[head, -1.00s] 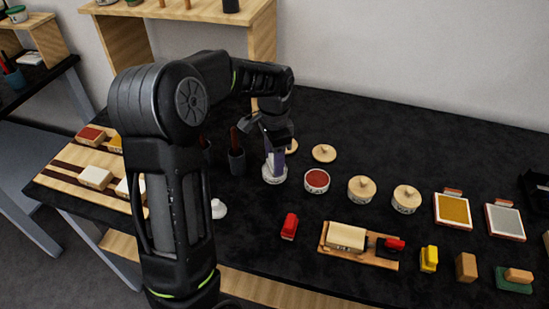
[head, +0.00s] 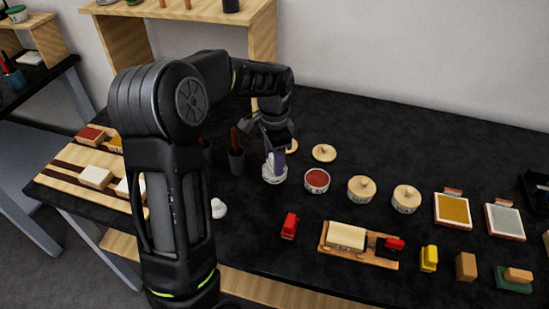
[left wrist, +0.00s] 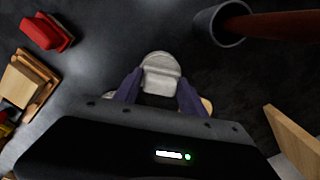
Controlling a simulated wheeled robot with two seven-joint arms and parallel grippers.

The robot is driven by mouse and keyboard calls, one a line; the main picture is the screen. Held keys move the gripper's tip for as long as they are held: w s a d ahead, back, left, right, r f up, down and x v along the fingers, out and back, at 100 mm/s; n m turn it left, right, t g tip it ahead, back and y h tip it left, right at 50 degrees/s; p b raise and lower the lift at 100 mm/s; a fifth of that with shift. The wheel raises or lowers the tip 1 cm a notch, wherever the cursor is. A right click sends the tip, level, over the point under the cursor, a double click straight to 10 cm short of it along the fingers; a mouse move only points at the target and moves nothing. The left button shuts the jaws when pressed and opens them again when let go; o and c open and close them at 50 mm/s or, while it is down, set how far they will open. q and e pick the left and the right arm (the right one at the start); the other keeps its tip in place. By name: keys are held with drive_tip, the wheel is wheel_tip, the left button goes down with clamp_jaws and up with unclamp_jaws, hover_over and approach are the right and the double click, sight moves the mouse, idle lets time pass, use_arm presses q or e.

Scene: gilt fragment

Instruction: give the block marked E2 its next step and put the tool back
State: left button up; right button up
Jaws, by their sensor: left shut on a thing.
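My left gripper (head: 274,151) is over a small white pot (head: 274,179) in the middle of the table. It is shut on a whitish piece, seen between the purple fingertips in the left wrist view (left wrist: 160,72). The piece is at the pot's mouth; I cannot tell whether it touches the contents. A cream block (head: 346,236) lies on a wooden holder (head: 362,257) with a red-and-black clamp (head: 392,245). Its marking is too small to read, so I cannot confirm E2. My right gripper is not in view.
An open red pot (head: 316,180), two lidded pots (head: 361,189) and gold and grey pads (head: 453,210) stand to the right. Red (head: 289,226), yellow (head: 428,259) and other tools lie in front. A dark cup (head: 237,162) stands close left of the gripper. A striped board (head: 67,173) holds several blocks.

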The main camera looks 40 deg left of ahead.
use_arm(q)
wheel_tip(320, 180, up, 7)
drive_tip(key=p, duration=0.5)
idle(0.4)
idle(0.8)
